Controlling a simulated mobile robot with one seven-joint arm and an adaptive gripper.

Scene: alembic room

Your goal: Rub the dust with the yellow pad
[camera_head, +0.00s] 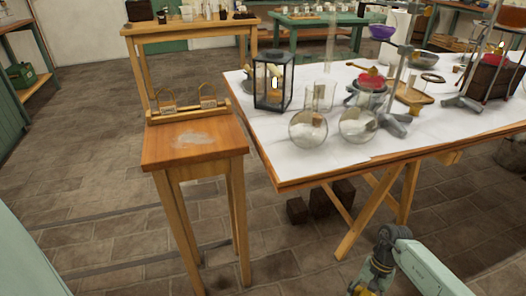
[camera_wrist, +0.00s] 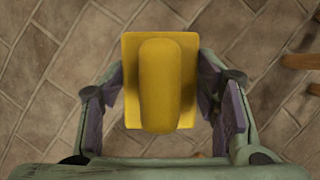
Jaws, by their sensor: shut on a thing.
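The dust (camera_head: 192,138) is a pale grey patch on top of a small wooden stand (camera_head: 165,152), in the head view. The yellow pad (camera_wrist: 160,85) fills the middle of the wrist view, a flat plate with a rounded handle on it. My gripper (camera_wrist: 161,100) is shut on the pad, with a finger at each side of the handle. Below the pad only the tiled floor shows, so it is held clear of the stand. In the head view my arm is at the lower right, apart from the dust; the pad is not visible there.
A wooden rack (camera_head: 187,108) stands at the stand's back edge. To the right, a large table (camera_head: 345,152) carries a black lantern (camera_head: 272,82), round glass flasks (camera_head: 308,129) and metal stands. The floor (camera_head: 110,200) left of the stand is open.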

